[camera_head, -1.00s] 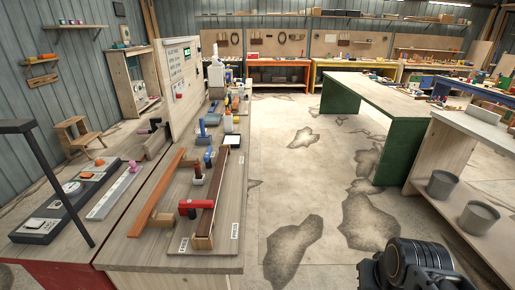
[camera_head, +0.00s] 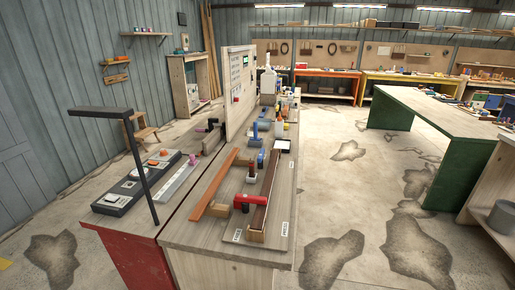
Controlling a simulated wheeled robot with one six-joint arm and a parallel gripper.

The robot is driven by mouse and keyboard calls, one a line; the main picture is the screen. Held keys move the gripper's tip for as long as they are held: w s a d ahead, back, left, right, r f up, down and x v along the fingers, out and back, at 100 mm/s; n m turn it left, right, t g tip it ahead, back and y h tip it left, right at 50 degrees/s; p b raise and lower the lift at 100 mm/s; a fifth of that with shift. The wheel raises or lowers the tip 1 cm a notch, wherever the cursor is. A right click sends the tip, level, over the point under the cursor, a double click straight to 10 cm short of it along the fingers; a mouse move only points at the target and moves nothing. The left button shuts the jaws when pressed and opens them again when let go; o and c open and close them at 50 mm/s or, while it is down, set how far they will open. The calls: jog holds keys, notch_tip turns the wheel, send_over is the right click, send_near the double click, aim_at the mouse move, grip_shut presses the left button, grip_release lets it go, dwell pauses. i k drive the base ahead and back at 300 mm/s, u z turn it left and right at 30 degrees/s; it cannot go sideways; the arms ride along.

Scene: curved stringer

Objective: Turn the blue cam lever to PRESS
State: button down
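Two blue levers stand on the wooden workbench (camera_head: 185,232) in the head view. One is a lighter blue lever (camera_head: 255,132) on a blue base, and the other is a darker blue upright handle (camera_head: 261,158) nearer to me. I cannot tell which one is the cam lever, or its exact setting. A white PRESS label (camera_head: 285,229) is on the near right of the bench board, and another white label (camera_head: 237,234) is to its left. They lie beside a red lever (camera_head: 249,200), which points across toward a dark brown strip (camera_head: 267,185). My gripper is out of view.
An orange-brown strip (camera_head: 216,184) lies left of the levers. A black lamp-like frame (camera_head: 140,160) stands at the near left. A green-legged table (camera_head: 455,160) is at right. Open concrete floor (camera_head: 330,180) lies between it and the workbench.

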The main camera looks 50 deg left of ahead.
aim_at(261, 156)
jog(key=u, duration=0.15)
jog(key=i, duration=1.2)
jog(key=u, duration=0.6)
jog(key=i, duration=1.6)
jog(key=u, duration=1.9)
jog(key=i, duration=0.8)
jog(key=u, duration=0.75)
